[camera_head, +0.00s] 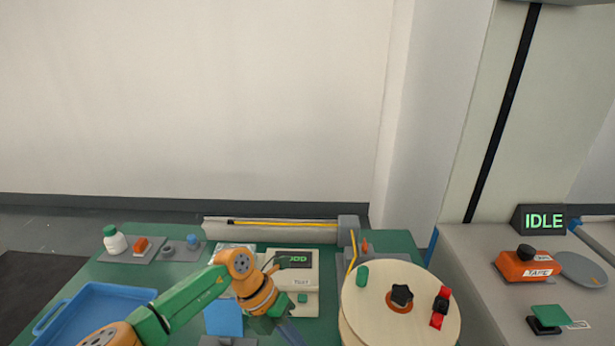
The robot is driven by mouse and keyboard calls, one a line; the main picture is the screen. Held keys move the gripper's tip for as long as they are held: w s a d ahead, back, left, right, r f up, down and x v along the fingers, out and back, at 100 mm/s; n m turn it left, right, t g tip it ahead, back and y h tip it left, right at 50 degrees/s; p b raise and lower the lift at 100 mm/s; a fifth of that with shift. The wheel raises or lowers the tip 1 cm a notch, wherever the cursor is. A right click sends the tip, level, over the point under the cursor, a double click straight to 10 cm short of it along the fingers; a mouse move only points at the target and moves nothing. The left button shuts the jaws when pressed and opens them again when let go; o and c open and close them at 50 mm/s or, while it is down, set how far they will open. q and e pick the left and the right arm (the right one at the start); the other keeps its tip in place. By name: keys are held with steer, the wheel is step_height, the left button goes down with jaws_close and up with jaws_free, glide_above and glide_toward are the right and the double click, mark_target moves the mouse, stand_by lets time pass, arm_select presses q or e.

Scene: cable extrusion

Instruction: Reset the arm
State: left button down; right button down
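My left arm, green and orange, reaches in from the lower left. Its orange wrist is in front of the left side of a white tester (306,283), which has a dark display with green characters. The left gripper (288,331) seems to point down toward the bottom edge. Its fingertips are not clear, and I see nothing certain in it. My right arm and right gripper are not in view.
A blue tray (92,300) lies at the left, behind my arm. A wooden spool (434,328) stands right of the tester. A yellow cable (285,223) runs along the back.

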arm_select(q)
steer(key=s+d+r+n+t+h, duration=0.1)
steer(key=s+d+r+h, duration=0.15)
steer(key=d+h, duration=0.55)
steer(key=w+d+r+n+t+h, duration=0.4)
steer(key=w+r+n+t, duration=0.1)
steer(key=r+n+t, duration=0.65)
steer(key=w+a+f+n+t+y, duration=0.2)
steer(key=a+f+n+t+y, duration=0.1)
steer(key=a+n+y, duration=0.5)
steer(key=w+a+f+n+t+y, duration=0.25)
steer(key=a+n+y, duration=0.35)
steer(key=n, duration=0.4)
steer(key=s+a+f+n+g+y, duration=0.3)
steer(key=s+a+f+n, duration=0.2)
steer(key=s+a+f, duration=0.25)
steer(key=s+a+f+n+g, duration=0.1)
steer(key=s+a+f+g, duration=0.3)
steer(key=s, duration=0.5)
steer(key=s+a+f+n+g, duration=0.1)
steer(key=s+f+n+g, duration=0.1)
steer(key=s+f+g, duration=0.55)
steer(key=s+f, duration=0.4)
steer(key=f, duration=1.1)
steer(key=s+a+f+y, duration=0.1)
steer(key=s+a+f, duration=0.1)
steer(key=s+f, duration=0.7)
steer(key=s, duration=0.2)
steer(key=shift+s+a+f, duration=0.2)
steer(key=shift+s, duration=0.1)
